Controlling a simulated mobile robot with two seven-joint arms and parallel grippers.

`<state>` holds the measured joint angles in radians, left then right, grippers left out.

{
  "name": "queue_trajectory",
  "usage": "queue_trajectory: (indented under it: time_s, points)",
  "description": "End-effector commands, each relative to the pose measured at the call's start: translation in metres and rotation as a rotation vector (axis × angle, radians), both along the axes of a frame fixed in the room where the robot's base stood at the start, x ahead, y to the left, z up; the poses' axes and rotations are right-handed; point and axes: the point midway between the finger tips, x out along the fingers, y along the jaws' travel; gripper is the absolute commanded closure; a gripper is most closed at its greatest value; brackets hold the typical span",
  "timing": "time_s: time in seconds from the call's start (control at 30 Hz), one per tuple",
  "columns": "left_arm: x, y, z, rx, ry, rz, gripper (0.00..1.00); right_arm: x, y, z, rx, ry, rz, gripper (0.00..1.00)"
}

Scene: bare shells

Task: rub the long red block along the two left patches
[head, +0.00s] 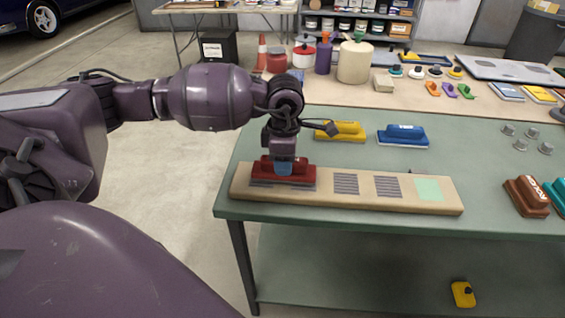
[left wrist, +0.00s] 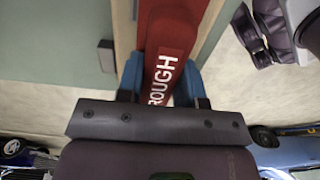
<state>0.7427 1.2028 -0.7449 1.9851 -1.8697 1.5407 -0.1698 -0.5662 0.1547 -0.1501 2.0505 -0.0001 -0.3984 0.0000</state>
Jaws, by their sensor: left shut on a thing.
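A long tan board (head: 330,203) lies along the front of the green table. The long red block (head: 301,176) sits at the board's left end, apparently resting on it; "ROUGH" is readable on the red block (left wrist: 168,60) in the left wrist view. My left gripper (head: 284,168) is shut on it from above, with blue fingers either side. Two grey striped patches, one nearer the block (head: 345,184) and one further right (head: 388,187), show bare on the board. A pale green patch (head: 428,190) is at the right. Board under the block is hidden. My right gripper is out of view.
A yellow block (head: 342,132) and a blue block (head: 403,136) stand behind the board. A brown block (head: 527,197) lies to its right, near several small grey knobs. The table's front edge runs close along the board. Open table lies behind it.

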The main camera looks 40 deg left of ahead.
Motion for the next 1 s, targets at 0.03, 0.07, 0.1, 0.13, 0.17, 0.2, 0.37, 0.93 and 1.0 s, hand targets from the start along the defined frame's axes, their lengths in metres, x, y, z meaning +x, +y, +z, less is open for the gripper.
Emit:
queue_trajectory:
  time_s: [0.03, 0.07, 0.1, 0.13, 0.17, 0.2, 0.37, 0.93, 1.0]
  points:
    - [0.000, 0.000, 0.009, 0.000, -0.006, 0.000, 0.85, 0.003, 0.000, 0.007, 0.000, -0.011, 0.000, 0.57]
    - [0.000, 0.000, 0.012, 0.001, -0.005, 0.000, 0.85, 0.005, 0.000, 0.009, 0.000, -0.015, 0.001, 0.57]
    - [0.000, 0.001, 0.015, 0.001, -0.006, 0.000, 0.85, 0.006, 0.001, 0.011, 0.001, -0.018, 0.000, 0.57]
    - [0.001, 0.001, 0.018, 0.001, -0.006, 0.000, 0.85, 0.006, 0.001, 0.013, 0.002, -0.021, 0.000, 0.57]
    - [0.001, 0.001, 0.020, 0.002, -0.007, 0.000, 0.85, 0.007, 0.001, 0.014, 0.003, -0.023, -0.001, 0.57]
    - [0.001, 0.001, 0.023, 0.002, -0.007, 0.000, 0.85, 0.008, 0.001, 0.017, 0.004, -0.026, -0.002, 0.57]
    - [0.001, 0.000, 0.036, 0.001, -0.008, 0.000, 0.85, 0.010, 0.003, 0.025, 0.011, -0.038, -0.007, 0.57]
    - [0.001, 0.001, 0.057, 0.002, -0.002, 0.001, 0.85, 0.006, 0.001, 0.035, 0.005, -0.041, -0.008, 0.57]
    - [0.001, 0.001, 0.057, 0.003, -0.003, 0.001, 0.85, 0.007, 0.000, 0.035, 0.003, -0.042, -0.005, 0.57]
